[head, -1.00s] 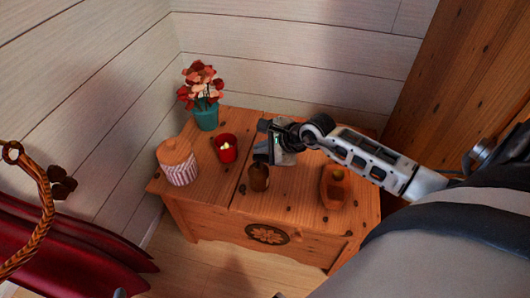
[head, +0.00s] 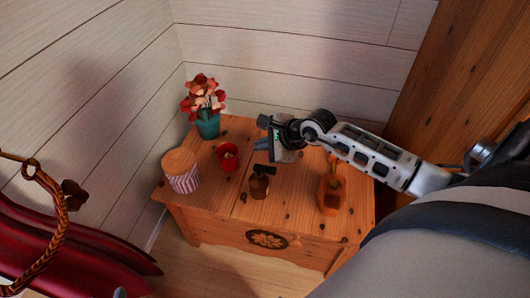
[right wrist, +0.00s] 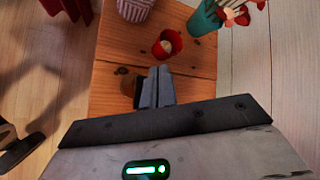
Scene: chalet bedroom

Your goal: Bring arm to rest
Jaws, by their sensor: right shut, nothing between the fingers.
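My right arm reaches in from the right in the head view. Its gripper (head: 283,155) hangs above a wooden chest, fingers pointing down. In the right wrist view its fingers (right wrist: 157,87) are together with nothing between them. A small brown pot (head: 259,187) stands on the chest just below and left of the gripper; the fingers partly cover it in the wrist view (right wrist: 127,84). A dark bar shows over the pot; I cannot tell what it belongs to. My left gripper does not show.
The chest top (head: 300,200) also holds a red cup (head: 228,157), a flower pot (head: 208,125), a striped jar (head: 183,178) and a wooden item (head: 332,190). A wooden post (head: 455,80) stands at right. Red skis or a sled (head: 85,255) lie at lower left.

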